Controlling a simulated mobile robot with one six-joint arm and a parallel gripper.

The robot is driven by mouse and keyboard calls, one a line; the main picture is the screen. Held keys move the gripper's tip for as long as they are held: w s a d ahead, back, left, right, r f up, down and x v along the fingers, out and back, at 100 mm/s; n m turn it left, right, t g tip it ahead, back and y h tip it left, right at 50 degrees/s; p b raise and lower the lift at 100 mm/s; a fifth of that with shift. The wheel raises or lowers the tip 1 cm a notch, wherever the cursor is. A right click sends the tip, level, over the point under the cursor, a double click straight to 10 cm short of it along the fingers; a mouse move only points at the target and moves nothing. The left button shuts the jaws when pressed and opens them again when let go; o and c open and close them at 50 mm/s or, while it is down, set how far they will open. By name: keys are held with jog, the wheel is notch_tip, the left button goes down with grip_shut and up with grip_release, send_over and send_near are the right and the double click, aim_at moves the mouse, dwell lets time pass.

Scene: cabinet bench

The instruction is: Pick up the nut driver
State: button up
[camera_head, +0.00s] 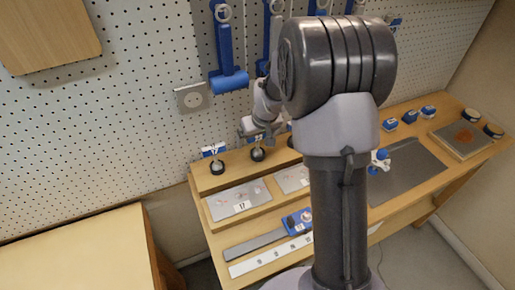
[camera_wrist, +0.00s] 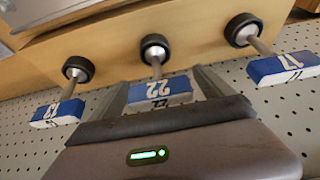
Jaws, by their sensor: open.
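Three upright tools stand in a row in the wrist view. Each has a black round foot, a metal shaft and a blue-and-white numbered block; I take these for the nut drivers. The middle nut driver (camera_wrist: 160,91), marked 22, has its block between the fingers of my gripper (camera_wrist: 162,82). The gripper is open, one finger on each side, and I cannot tell whether either touches. The nut driver marked 17 (camera_wrist: 284,68) is to the right, and another (camera_wrist: 57,113) is to the left. In the head view my gripper (camera_head: 262,128) is partly hidden by my arm.
The nut drivers stand on a raised wooden ledge (camera_head: 235,172) against the pegboard (camera_head: 130,90). Blue tools (camera_head: 228,70) hang above. Numbered grey plates (camera_head: 240,200) lie in front. Another wooden surface (camera_head: 80,245) is at the lower left.

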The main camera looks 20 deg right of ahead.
jog(key=shift+s+r, duration=0.15)
jog(key=c, duration=1.6)
jog(key=shift+r, duration=0.2)
notch_tip(320, 180, up, 4)
jog(key=shift+f+p, duration=0.15)
jog(key=shift+p, duration=0.85)
jog(key=s+d, duration=0.2)
jog(key=s, duration=0.3)
jog(key=s+d, duration=0.2)
jog(key=s, duration=0.2)
jog(key=s+d+b, duration=0.1)
jog(key=s+d, duration=0.1)
jog(key=s, duration=0.3)
jog(key=shift+s+r, duration=0.35)
jog(key=shift+r, duration=0.05)
